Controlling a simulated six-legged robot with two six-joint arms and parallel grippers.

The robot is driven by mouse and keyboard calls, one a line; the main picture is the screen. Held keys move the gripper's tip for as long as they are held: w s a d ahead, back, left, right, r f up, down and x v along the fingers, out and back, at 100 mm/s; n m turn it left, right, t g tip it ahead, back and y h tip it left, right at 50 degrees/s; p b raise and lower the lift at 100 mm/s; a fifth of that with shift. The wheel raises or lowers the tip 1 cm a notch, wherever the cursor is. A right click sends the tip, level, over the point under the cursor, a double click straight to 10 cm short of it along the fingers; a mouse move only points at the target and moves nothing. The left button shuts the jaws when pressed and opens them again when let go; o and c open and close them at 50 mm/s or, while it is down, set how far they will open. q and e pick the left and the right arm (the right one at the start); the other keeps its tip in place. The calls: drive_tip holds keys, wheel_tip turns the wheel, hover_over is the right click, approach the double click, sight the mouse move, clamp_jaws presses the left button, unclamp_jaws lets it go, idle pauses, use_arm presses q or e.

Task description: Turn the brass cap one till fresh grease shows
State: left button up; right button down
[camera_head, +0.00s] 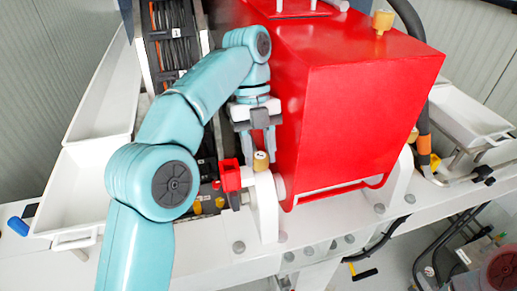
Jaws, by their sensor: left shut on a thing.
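A small brass cap (261,161) stands on the white bearing block (265,205) at the left side of the red pump housing (350,120). My left arm comes in from the left and reaches down over it. My left gripper (261,150) is shut on this cap, with its grey fingers on either side of it. A second brass cap (383,21) sits on top of the red housing, and a third (413,135) is at its right side. I cannot make out any grease. My right gripper is not in view.
A small red fitting (230,176) is close left of the gripped cap. White trays (105,90) lie at the left and another (465,115) at the right. A dark hose (422,105) runs down the housing's right side. The white front beam (340,225) is mostly clear.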

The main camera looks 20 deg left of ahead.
use_arm(q)
drive_tip(key=shift+s+f, duration=0.1)
drive_tip(key=shift+f, duration=0.05)
idle(0.3)
drive_tip(key=o, duration=1)
drive_tip(key=shift+o, duration=0.2)
drive_tip(key=shift+d, duration=0.1)
